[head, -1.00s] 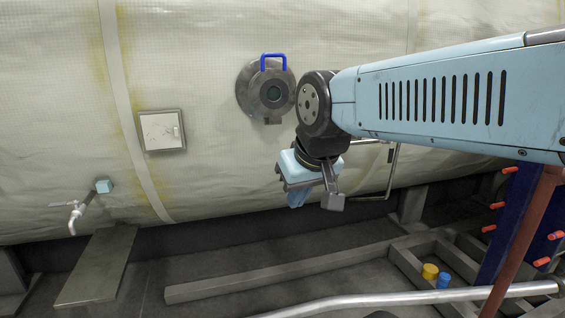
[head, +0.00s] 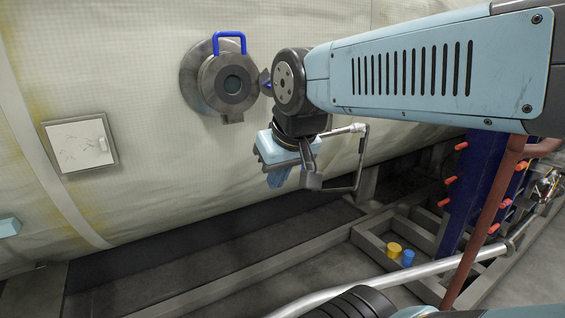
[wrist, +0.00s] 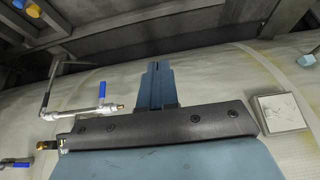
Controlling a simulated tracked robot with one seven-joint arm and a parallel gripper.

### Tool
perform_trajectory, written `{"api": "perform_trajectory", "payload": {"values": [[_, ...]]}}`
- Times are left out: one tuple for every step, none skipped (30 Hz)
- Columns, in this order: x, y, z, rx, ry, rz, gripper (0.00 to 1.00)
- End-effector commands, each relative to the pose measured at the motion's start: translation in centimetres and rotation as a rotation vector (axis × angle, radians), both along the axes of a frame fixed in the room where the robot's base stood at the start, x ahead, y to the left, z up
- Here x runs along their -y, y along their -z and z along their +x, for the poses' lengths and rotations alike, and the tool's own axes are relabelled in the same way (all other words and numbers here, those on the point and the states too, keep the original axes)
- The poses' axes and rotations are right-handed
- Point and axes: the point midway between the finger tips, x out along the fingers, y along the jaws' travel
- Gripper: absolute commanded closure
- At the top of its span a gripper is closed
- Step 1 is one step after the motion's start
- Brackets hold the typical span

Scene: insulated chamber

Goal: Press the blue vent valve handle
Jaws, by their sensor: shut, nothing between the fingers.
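In the wrist view, a blue lever handle (wrist: 102,91) stands on a thin horizontal pipe (wrist: 75,113) left of my gripper (wrist: 156,70). A second blue lever (wrist: 14,163) shows at the lower left edge. I cannot tell which is the vent valve handle. In the head view, my gripper (head: 276,179) points down in front of the insulated wall, shut and empty, apart from both levers. The bent pipe (head: 358,165) shows just right of it. My arm seems to hide the lever there. A small blue bit (head: 267,84) shows beside my arm joint.
A round hatch (head: 232,84) with a blue loop handle (head: 229,42) is on the wall, up and left of my gripper. A square panel (head: 80,144) is further left. A blue rack (head: 474,185) with orange pegs and a silver rail (head: 430,271) stand at right.

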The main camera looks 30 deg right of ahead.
Motion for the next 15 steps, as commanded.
{"api": "perform_trajectory", "payload": {"values": [[0.0,0.0,0.0,0.000,0.000,0.000,1.00],[0.0,0.0,0.0,0.000,0.000,0.000,1.00],[0.0,0.0,0.0,0.000,0.000,0.000,1.00],[0.0,0.0,0.0,0.000,0.000,0.000,1.00],[0.0,0.0,0.0,0.000,0.000,0.000,1.00],[0.0,0.0,0.0,0.000,0.000,0.000,1.00],[0.0,0.0,0.0,0.000,0.000,0.000,1.00],[0.0,0.0,0.0,-0.001,0.000,0.000,1.00],[0.0,0.0,0.1,-0.005,0.000,-0.001,1.00],[0.1,0.1,0.1,-0.010,0.001,-0.002,1.00],[0.1,0.2,0.3,-0.017,0.003,-0.003,1.00],[0.3,0.4,0.5,-0.032,0.004,-0.006,1.00],[0.4,0.6,0.7,-0.047,0.007,-0.010,1.00],[0.6,0.8,0.9,-0.064,0.011,-0.014,1.00],[1.4,1.1,1.2,-0.091,0.015,-0.022,1.00]]}}
